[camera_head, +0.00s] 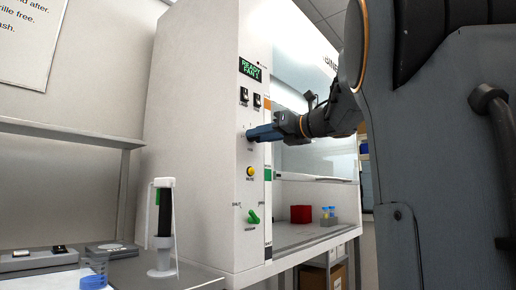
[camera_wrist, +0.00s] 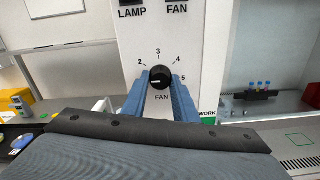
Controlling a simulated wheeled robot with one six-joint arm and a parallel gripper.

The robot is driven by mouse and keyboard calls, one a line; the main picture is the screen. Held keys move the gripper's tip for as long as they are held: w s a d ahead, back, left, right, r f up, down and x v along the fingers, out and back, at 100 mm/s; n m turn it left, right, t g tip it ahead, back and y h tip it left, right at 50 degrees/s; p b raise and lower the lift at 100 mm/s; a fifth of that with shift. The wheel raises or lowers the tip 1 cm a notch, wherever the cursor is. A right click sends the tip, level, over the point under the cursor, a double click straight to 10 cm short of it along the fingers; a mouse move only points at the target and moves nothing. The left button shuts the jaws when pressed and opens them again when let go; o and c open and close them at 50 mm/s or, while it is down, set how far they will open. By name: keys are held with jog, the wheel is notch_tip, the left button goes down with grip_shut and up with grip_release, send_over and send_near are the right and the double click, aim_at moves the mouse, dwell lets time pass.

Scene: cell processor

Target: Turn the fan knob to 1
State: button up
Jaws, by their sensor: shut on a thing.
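The fan knob (camera_wrist: 160,76) is a round black dial on the white front panel, with a white mark on its left side. The numbers 2, 3, 4 and 5 show around it; a 1 is not visible there, where my left finger covers the panel. My gripper (camera_wrist: 160,84) has its blue fingers on either side of the knob and is shut on it. In the head view my gripper (camera_head: 250,134) reaches the panel from the right, and its fingers hide the knob. The green display (camera_head: 250,69) above appears to read "READY" and "FAN 1".
The cabinet's opening on the right holds a red box (camera_head: 301,214) and a tube rack (camera_head: 328,217). A pipette stand (camera_head: 162,269) stands at left.

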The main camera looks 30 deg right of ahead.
jog(key=shift+f+n+b, duration=0.15)
jog(key=shift+n+b, duration=0.95)
jog(key=o, duration=1.1)
jog(key=shift+c, duration=0.2)
jog(key=shift+s, duration=0.1)
jog(key=v, duration=0.7)
jog(key=shift+s+d+p, duration=0.15)
jog(key=shift+s+p, duration=0.1)
jog(key=shift+p, duration=0.1)
